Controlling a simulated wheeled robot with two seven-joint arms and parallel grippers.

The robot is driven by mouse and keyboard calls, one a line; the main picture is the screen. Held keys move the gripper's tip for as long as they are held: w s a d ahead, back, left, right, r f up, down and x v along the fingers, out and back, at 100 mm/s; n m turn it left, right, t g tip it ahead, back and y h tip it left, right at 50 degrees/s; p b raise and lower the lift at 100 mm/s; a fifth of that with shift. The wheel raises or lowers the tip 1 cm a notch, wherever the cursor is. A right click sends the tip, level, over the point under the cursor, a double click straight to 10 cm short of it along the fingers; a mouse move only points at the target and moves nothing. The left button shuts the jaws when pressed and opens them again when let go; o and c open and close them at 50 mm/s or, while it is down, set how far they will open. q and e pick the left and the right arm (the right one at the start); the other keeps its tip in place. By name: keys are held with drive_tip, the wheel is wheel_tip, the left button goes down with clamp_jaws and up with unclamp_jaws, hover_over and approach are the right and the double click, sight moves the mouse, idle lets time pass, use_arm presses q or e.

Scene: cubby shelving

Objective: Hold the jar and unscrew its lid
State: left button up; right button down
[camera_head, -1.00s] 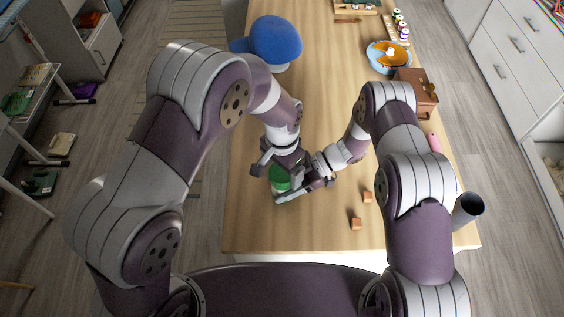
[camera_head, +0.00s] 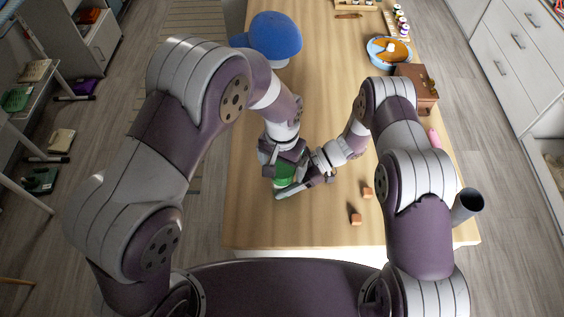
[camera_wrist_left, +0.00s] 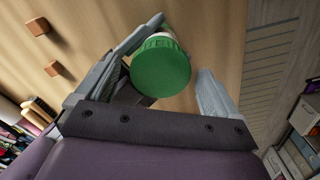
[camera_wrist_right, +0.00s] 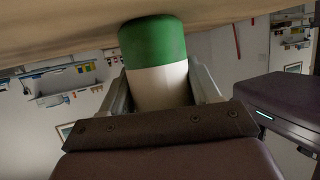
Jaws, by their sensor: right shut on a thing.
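The jar (camera_head: 284,184) stands on the table below my left gripper. The left wrist view shows its round, ribbed green lid (camera_wrist_left: 160,68) from above, with a pale band behind it. In the right wrist view the jar (camera_wrist_right: 157,62) shows a green part and a white part. My right gripper (camera_wrist_right: 160,80) is shut on the jar from the side, one finger along each side of it. My left gripper (camera_wrist_left: 168,75) is over the lid with its fingers apart; a gap shows between the lid and the right-hand finger. My left gripper hides much of the jar in the head view.
Two small orange-brown blocks (camera_head: 356,219) lie right of the jar. A blue cap (camera_head: 272,37), a blue bowl (camera_head: 376,58) and a brown box (camera_head: 420,88) stand farther back. A dark cylinder (camera_head: 467,205) is at the right edge. The table's left front is clear.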

use_arm(q)
wheel_tip(320, 180, up, 4)
drive_tip(key=shift+r, duration=0.35)
drive_tip(key=shift+c, duration=0.4)
wheel_tip(320, 180, up, 3)
drive_tip(key=m, duration=0.2)
drive_tip(key=shift+f+m, duration=0.15)
drive_tip(key=shift+m, duration=0.55)
wheel_tip(320, 180, down, 8)
drive_tip(key=shift+r, duration=0.25)
